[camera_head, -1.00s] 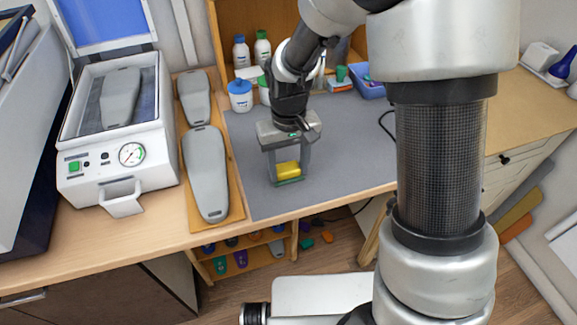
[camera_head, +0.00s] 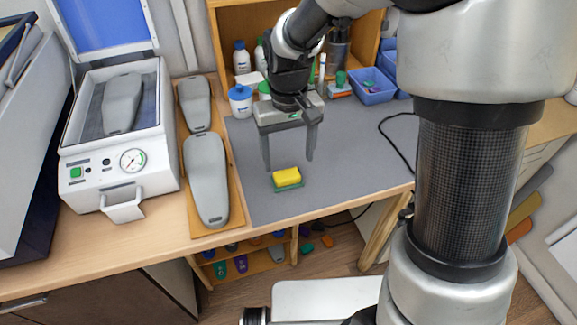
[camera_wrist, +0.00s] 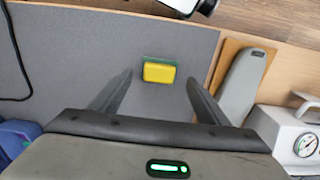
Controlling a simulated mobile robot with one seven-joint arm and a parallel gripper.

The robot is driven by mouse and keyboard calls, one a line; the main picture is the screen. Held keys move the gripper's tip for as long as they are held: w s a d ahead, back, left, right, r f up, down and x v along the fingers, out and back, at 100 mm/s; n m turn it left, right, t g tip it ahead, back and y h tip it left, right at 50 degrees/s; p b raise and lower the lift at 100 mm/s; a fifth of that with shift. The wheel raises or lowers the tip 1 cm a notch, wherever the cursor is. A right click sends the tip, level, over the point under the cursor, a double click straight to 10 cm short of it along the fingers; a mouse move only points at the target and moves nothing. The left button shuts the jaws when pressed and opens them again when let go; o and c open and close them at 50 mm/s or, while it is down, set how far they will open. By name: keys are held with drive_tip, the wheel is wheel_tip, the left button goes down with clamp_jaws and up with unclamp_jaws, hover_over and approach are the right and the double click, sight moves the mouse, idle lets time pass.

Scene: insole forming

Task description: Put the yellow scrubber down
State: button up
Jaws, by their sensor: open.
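The yellow scrubber (camera_head: 287,178) has a yellow block on top and a green layer below. It lies on the grey mat (camera_head: 345,150) near the mat's front edge. In the wrist view the scrubber (camera_wrist: 159,73) shows beyond and between my two fingertips. My gripper (camera_head: 289,166) is open and empty, with its fingers pointing down. It hangs above and behind the scrubber, apart from it. Both fingers also show spread wide in the wrist view (camera_wrist: 158,78).
Left of the mat, grey shoe forms (camera_head: 206,178) lie on a wooden board. A white press with a gauge (camera_head: 120,165) stands further left. Bottles (camera_head: 241,58), a blue-lidded jar (camera_head: 240,100) and a blue bin (camera_head: 372,88) stand at the back. The mat's right side is mostly clear.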

drive_tip(key=s+d+r+t, duration=0.1)
drive_tip(key=s+d+r, duration=0.1)
drive_tip(key=r, duration=0.3)
drive_tip(key=s+d+r+m+t, duration=0.1)
drive_tip(key=s+d+r, duration=0.1)
drive_tip(key=r, duration=0.2)
drive_tip(key=s+d+r+t, duration=0.1)
drive_tip(key=s+d+r, duration=0.15)
drive_tip(key=r, duration=0.25)
drive_tip(key=s+d+r+m+t, duration=0.2)
drive_tip(key=s+d, duration=0.3)
drive_tip(key=s, duration=0.4)
drive_tip(key=shift+d+r+t, duration=0.3)
drive_tip(key=shift+d+r, duration=0.05)
drive_tip(key=shift+r, duration=0.2)
wheel_tip(320, 180, up, 7)
drive_tip(key=p, duration=0.7)
drive_tip(key=shift+f, duration=0.15)
drive_tip(key=shift+o, duration=0.3)
